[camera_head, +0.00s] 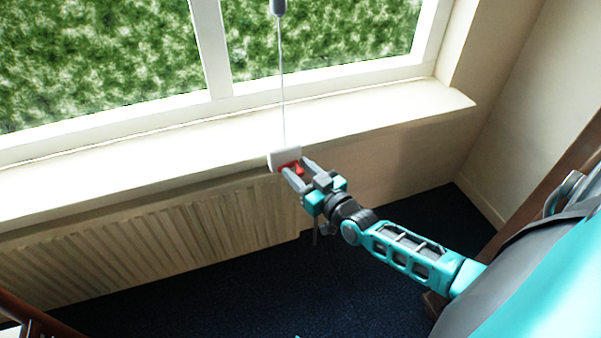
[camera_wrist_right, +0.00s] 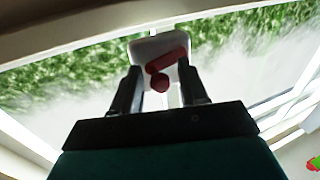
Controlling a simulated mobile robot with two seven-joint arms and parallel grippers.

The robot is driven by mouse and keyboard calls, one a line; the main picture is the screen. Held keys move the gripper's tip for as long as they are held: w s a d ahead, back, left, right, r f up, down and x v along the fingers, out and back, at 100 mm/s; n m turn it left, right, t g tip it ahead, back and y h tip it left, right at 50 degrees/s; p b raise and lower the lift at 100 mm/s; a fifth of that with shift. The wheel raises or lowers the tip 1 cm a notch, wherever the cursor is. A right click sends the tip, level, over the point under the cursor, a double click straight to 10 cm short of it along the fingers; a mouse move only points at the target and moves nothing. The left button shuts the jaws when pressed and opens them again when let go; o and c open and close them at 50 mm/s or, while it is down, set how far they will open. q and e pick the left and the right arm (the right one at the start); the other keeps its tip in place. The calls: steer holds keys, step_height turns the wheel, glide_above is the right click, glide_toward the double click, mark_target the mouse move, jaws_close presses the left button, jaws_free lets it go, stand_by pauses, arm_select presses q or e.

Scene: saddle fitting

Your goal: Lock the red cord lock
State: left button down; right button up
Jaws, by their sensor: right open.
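The red cord lock (camera_head: 291,167) is on a small white housing (camera_head: 284,156) at the lower end of a thin cord, in front of the window sill. In the right wrist view the lock (camera_wrist_right: 164,65) shows as a slanted red bar with a round red knob below it, on the white housing (camera_wrist_right: 150,47). My right gripper (camera_head: 292,172) is open at the lock, with one finger on each side of the red part. In the wrist view its fingers (camera_wrist_right: 160,88) stand left and right of the knob; whether they touch it cannot be told. My left gripper is not in view.
The cord (camera_head: 281,90) hangs from a grey piece (camera_head: 278,7) at the top. The window sill (camera_head: 390,108) lies behind the housing and looks clear. A ribbed radiator (camera_head: 150,246) is below it. Dark carpet (camera_head: 250,305) covers the floor.

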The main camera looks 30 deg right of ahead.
steer(key=shift+a, duration=0.1)
jaws_close()
steer(key=shift+s+f+m+b, duration=0.1)
steer(key=shift+f+m+b, duration=0.35)
steer(key=shift+m+b, duration=0.2)
steer(key=shift+f+m+t, duration=0.1)
steer(key=shift+m+t, duration=0.3)
steer(key=shift+m, duration=0.05)
steer(key=shift+a, duration=0.1)
jaws_free()
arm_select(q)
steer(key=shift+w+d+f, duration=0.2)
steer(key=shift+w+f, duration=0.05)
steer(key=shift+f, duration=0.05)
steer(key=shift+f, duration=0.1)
